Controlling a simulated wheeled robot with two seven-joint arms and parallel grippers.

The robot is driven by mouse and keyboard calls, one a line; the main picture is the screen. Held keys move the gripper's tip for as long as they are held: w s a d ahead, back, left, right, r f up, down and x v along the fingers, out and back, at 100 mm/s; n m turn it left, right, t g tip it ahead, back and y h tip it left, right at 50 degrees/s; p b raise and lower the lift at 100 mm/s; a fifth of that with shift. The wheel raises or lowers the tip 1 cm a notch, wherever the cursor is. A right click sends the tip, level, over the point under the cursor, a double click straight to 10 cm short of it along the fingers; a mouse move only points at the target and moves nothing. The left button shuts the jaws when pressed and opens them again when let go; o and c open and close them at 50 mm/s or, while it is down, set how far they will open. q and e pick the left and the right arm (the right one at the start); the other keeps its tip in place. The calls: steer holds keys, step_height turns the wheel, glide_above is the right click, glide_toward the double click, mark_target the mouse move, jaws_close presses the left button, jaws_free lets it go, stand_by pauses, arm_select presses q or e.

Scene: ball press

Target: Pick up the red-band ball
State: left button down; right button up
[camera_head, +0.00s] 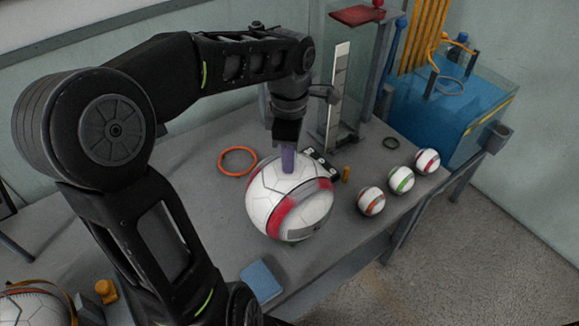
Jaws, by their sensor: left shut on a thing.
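A large white ball (266,206) with a red band stands on the grey table, in the middle of the view. A small white ball with a red band (427,161) is the farthest right in a row of small balls near the table's right edge. My left gripper (287,148) points down over the top of the large ball. It is shut on a slim purple piece (288,160), whose lower end meets or overlaps the ball's top; I cannot tell whether they touch. The fingertips are hard to make out. My right gripper is out of view.
Small balls with a green band (401,180) and an orange band (371,201) sit nearby. An orange ring (238,161) lies left of the large ball and a blue pad (261,281) in front. A press frame (338,95) and a blue bin (440,115) stand behind.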

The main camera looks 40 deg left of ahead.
arm_select(q)
step_height(320, 180, up, 7)
steer(key=shift+r, duration=0.2)
stand_by(0.6)
